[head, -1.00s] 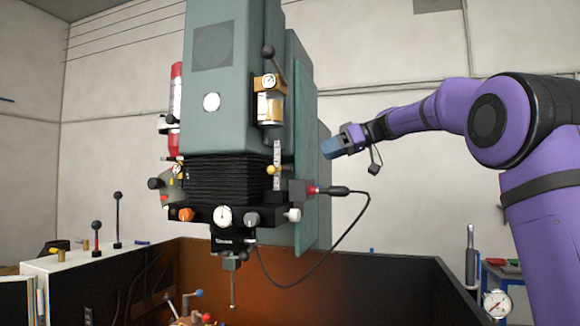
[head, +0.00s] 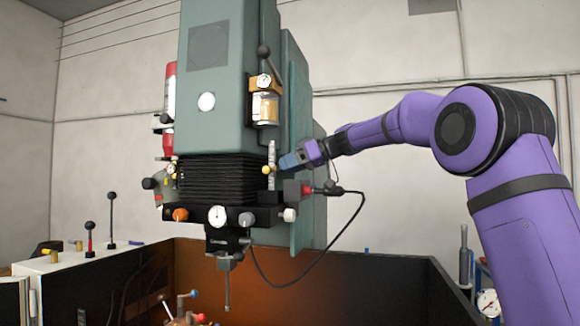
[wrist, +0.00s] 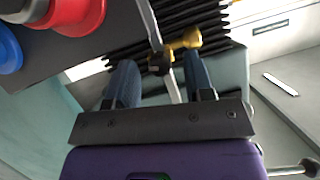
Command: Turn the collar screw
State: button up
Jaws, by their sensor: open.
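A brass-yellow screw (head: 266,170) with a round knob sits on the upright silver scale bar (head: 272,155) at the right side of the machine head. I take it to be the collar screw. In the wrist view the yellow screw (wrist: 186,41) shows just beyond the fingertips, beside a small dark block (wrist: 159,63) on the bar. My gripper (head: 284,162) is close to the bar, on its right. In the wrist view its two blue fingers (wrist: 158,64) are apart, with the dark block seen between them. I cannot tell whether they touch anything.
The green machine column (head: 230,80) rises beside the bar. Black bellows (head: 220,180) lie behind it. A gauge with a filter bowl (head: 264,100) is above, and a red connector with a cable (head: 310,190) is below right. A red button (wrist: 80,15) shows near the left finger.

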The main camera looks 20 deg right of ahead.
grip_shut()
jog(key=shift+w+d+m+g+y, duration=0.15)
jog(key=shift+m+g+y, duration=0.35)
jog(key=shift+m, duration=0.6)
jog(key=shift+f+m+g+y, duration=0.15)
jog(key=shift+m+g+y, duration=0.5)
jog(key=shift+m, duration=0.85)
grip_release()
